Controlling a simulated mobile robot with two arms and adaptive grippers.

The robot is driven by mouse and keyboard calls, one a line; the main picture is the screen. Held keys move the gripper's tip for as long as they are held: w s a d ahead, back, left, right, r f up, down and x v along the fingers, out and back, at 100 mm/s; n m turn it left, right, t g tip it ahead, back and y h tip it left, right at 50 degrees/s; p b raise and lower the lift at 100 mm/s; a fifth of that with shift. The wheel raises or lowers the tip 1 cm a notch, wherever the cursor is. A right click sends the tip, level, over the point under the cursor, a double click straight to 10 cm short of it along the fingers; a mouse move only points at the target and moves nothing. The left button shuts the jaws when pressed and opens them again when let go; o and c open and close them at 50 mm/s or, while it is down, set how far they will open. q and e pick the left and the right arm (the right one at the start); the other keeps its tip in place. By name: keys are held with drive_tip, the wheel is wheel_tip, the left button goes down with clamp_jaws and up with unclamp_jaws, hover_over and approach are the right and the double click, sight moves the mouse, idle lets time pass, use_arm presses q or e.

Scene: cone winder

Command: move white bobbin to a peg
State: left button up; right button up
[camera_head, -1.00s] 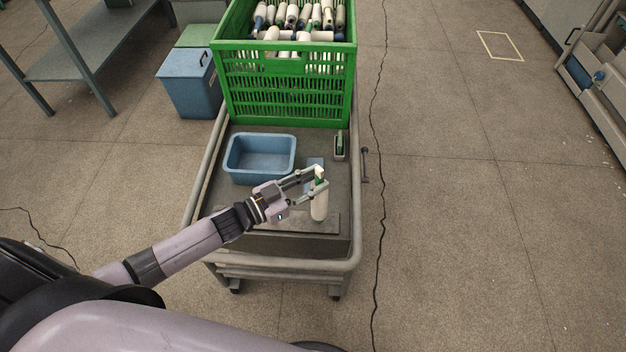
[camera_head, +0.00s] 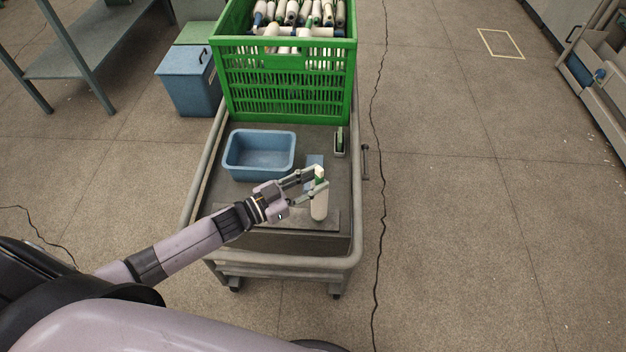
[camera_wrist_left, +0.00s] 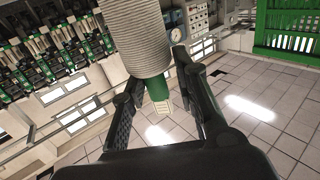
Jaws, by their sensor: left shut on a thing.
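The white bobbin (camera_head: 319,207) is held upright over the front part of the cart. It has a white wound body and a green part near its top. My left gripper (camera_head: 319,179) is shut on its upper end. In the left wrist view the white body (camera_wrist_left: 135,38) and its green end (camera_wrist_left: 157,88) show between the fingers (camera_wrist_left: 158,92). No peg can be clearly made out near the bobbin in the head view. My right gripper is not in view.
The cart (camera_head: 203,168) carries a blue tub (camera_head: 259,172), a small grey holder (camera_head: 340,147) and a green crate (camera_head: 283,90) of several bobbins. A blue bin (camera_head: 187,85) and a metal table (camera_head: 85,45) stand left. The floor to the right is mostly clear.

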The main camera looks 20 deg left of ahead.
use_arm(q)
drive_tip(key=shift+f, duration=0.4)
drive_tip(key=o, duration=1.1)
drive_tip(key=shift+s+a, duration=0.1)
drive_tip(key=v, duration=1.1)
drive_tip(key=shift+s+a, duration=0.25)
drive_tip(key=shift+s, duration=0.1)
drive_tip(key=shift+r, duration=0.1)
